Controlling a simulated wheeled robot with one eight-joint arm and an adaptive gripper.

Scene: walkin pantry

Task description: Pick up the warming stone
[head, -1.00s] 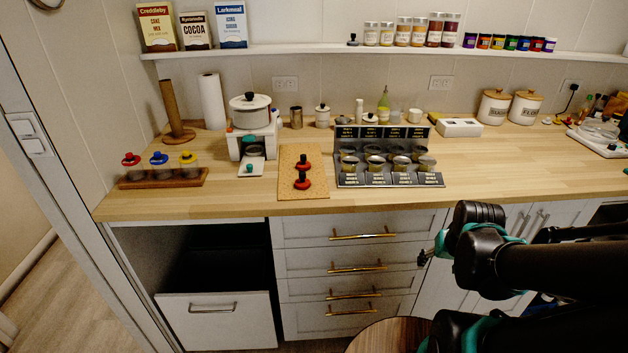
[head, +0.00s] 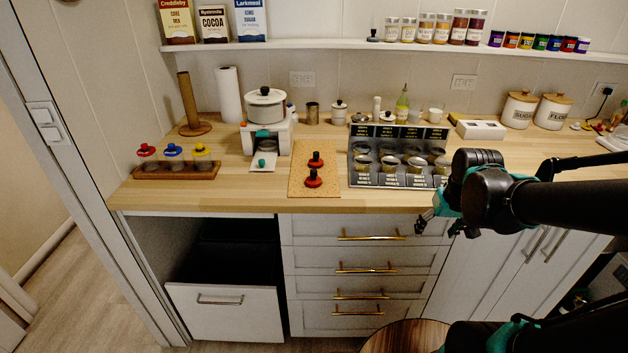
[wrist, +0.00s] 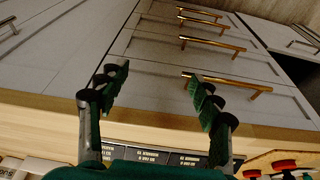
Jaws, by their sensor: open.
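I cannot tell for certain which thing is the warming stone. A small dark knobbed piece (head: 373,36) sits on the wall shelf, left of the spice jars. Two red-knobbed pieces (head: 314,178) stand on a cork board (head: 325,151) on the counter; red knobs also show at the bottom right of the wrist view (wrist: 284,164). My gripper (head: 426,222) is open and empty in front of the counter's front edge, right of and apart from the cork board. In the wrist view its two fingers (wrist: 157,82) are spread, with the drawer fronts beyond.
A dark stepped rack (head: 362,182) of jars stands right of the cork board. A white stand (head: 277,135) with a pot is to its left. A wooden holder (head: 177,171) has coloured knobs. An open bin drawer (head: 225,312) juts out below. A round wooden top (head: 405,338) is low in front.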

